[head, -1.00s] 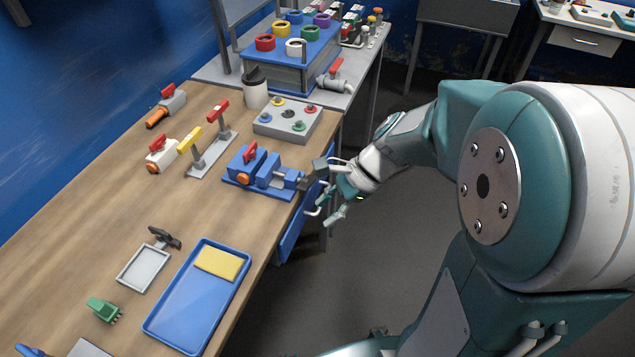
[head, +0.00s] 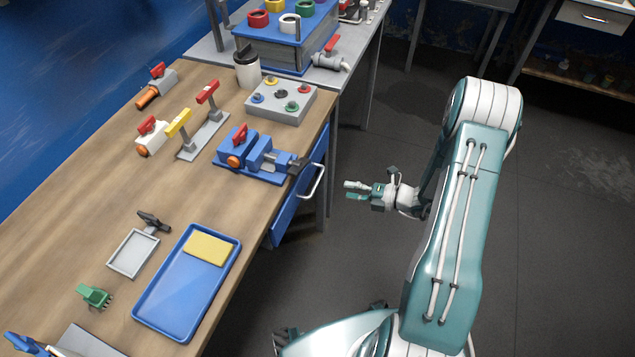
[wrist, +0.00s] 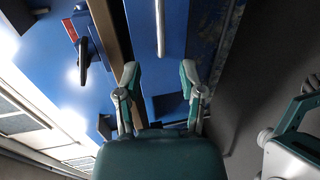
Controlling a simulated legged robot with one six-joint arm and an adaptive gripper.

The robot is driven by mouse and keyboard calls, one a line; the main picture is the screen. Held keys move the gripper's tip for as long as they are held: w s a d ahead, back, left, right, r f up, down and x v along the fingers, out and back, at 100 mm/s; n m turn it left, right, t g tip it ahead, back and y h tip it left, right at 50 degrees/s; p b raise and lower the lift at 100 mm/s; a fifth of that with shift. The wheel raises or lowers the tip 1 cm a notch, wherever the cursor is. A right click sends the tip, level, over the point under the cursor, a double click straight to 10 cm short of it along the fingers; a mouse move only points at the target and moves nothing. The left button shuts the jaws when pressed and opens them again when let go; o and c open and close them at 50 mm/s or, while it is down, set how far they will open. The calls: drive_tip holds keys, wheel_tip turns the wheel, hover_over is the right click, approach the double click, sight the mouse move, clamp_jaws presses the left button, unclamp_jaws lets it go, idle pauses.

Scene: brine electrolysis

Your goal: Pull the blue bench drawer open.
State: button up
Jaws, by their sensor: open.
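The blue drawer (head: 291,211) sits under the right edge of the wooden bench, and its front looks about flush with that edge. Its pale bar handle (head: 314,183) stands out from the front. My gripper (head: 350,191) is open and empty, to the right of the handle with a clear gap over the floor. In the wrist view, my two fingers (wrist: 159,72) are spread apart. The blue drawer front (wrist: 143,35) shows beyond them, and the handle (wrist: 160,28) runs between the fingertip lines, ahead of them. My palm hides the lower middle of that view.
A blue vise (head: 255,158) stands at the bench edge above the drawer, its dark jaw overhanging slightly. A blue tray (head: 178,305) with a yellow sponge (head: 208,248) lies nearer. A dark bench leg (head: 331,165) stands beyond the drawer.

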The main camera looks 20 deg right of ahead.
sight(315, 185)
drive_tip(key=x, duration=1.1)
drive_tip(key=shift+d+f, duration=0.1)
drive_tip(key=shift+f, duration=0.05)
clamp_jaws()
